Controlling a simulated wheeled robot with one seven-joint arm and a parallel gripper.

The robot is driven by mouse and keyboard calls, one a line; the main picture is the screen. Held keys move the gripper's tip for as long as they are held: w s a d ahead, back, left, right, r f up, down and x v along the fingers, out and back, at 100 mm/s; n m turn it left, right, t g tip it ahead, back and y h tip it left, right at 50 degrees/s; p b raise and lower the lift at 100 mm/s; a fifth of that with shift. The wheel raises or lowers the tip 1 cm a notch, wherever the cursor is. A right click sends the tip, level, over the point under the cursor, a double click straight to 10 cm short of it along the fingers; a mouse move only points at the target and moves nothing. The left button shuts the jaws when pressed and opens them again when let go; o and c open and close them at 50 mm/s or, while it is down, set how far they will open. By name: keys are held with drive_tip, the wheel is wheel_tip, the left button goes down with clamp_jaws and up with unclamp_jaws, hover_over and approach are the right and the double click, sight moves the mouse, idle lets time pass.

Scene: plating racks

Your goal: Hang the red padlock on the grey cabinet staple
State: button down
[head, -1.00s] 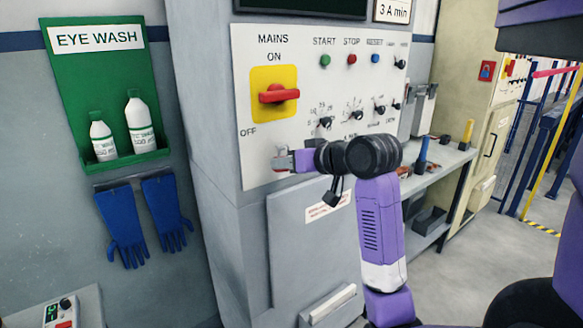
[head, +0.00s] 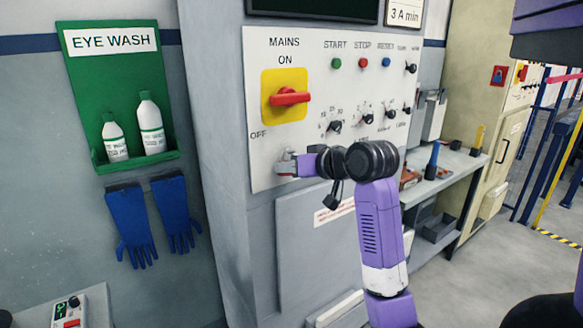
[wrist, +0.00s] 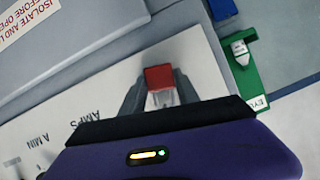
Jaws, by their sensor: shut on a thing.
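The red padlock (wrist: 159,77) shows in the wrist view between my gripper's two grey fingers, its red body at the fingertips and a pale part behind it. My gripper (wrist: 160,92) is shut on it. In the head view my gripper (head: 287,165) is in front of the lower left of the white control panel, below the red mains switch. The padlock cannot be made out there. I cannot make out the grey cabinet staple in either view. Whether the padlock touches the cabinet cannot be told.
The white panel (head: 262,181) carries a red mains switch (head: 290,97) and several knobs. A grey cabinet door (head: 300,250) lies below. At left are a green eye-wash shelf (head: 135,166) and blue gloves (head: 132,225). A workbench (head: 455,165) stands at right.

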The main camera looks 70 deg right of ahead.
idle(0.3)
drive_tip(key=c, duration=0.8)
unclamp_jaws()
drive_tip(key=shift+b+v, duration=0.35)
drive_tip(key=shift+v, duration=3.55)
